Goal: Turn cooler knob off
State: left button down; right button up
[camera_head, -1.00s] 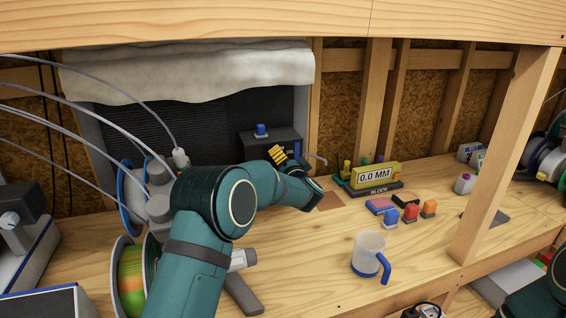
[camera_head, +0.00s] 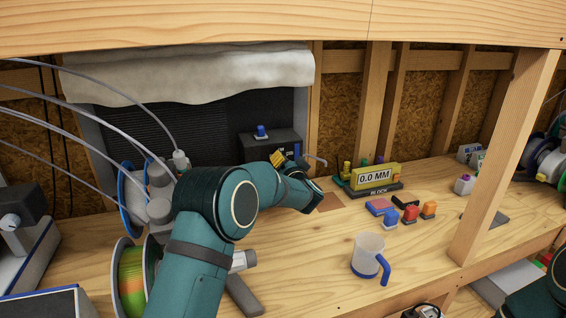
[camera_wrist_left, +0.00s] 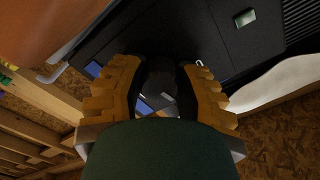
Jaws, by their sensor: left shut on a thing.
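The cooler appears to be the dark box (camera_head: 270,145) at the back of the bench, with a blue piece (camera_head: 261,131) on top. The wrist view shows its black face (camera_wrist_left: 180,35) close up. My left gripper (camera_head: 279,158) is at the front of this box, its yellow fingers partly hidden by my wrist. In the wrist view my left gripper (camera_wrist_left: 158,88) has its fingers on both sides of a dark knob (camera_wrist_left: 160,80) and is shut on it. The knob's marking cannot be read. It is hidden in the head view. My right gripper is out of view.
A clear mug with a blue handle (camera_head: 368,254) stands on the bench front. Filament spools (camera_head: 131,278) stand at left. A wooden post (camera_head: 503,155) rises at right.

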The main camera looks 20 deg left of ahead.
pick_arm(q)
jog(key=n, duration=0.4)
jog(key=shift+n, duration=0.3)
jog(key=shift+n+b, duration=1)
jog(key=shift+n, duration=1.6)
jog(key=c, duration=0.6)
grip_release()
jog(key=shift+d, duration=0.1)
